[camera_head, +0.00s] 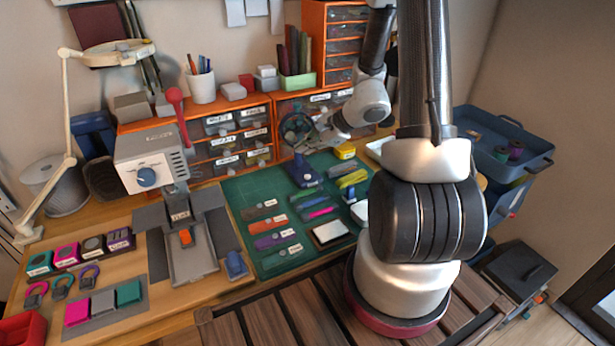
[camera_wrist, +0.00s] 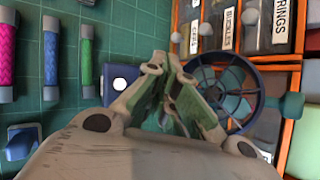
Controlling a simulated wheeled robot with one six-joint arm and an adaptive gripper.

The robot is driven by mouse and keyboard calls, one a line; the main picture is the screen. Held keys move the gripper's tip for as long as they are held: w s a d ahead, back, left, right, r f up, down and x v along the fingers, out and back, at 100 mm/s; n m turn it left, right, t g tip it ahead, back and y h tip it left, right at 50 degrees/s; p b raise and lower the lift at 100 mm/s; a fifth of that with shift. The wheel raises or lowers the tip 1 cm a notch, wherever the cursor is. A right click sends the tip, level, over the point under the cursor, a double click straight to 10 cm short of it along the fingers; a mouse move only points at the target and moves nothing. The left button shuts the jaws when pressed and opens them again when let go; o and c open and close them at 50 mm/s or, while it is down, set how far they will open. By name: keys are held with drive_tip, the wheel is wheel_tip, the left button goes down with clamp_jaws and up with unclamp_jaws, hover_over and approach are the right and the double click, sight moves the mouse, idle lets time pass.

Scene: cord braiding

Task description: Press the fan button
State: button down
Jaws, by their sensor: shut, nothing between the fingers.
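The fan is small and dark blue. Its round caged head (camera_head: 296,126) stands above a blue base (camera_head: 306,172) on the green mat, in front of the drawers. In the wrist view the cage (camera_wrist: 228,92) is just right of my fingers. The blue base shows left of them, with a pale round spot (camera_wrist: 120,84) on it that looks like the button. My gripper (camera_wrist: 168,72) is shut and empty, over the fan's base beside the cage. In the head view my gripper (camera_head: 318,138) is at the fan head's right. Whether a fingertip touches the fan cannot be told.
The green cutting mat (camera_head: 240,190) holds several cords and tools near the fan. Orange drawer units (camera_head: 275,110) stand close behind it. A grey press-like machine (camera_head: 150,160) is at the left. A blue cart (camera_head: 520,150) stands at the right.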

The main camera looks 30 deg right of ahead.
sight(307, 178)
drive_tip(key=shift+f, duration=3.5)
drive_tip(key=shift+f, duration=0.4)
drive_tip(key=shift+f, duration=0.35)
drive_tip(key=shift+r, duration=0.8)
drive_tip(key=shift+r, duration=0.1)
wheel_tip(307, 178, up, 5)
drive_tip(key=shift+f, duration=0.1)
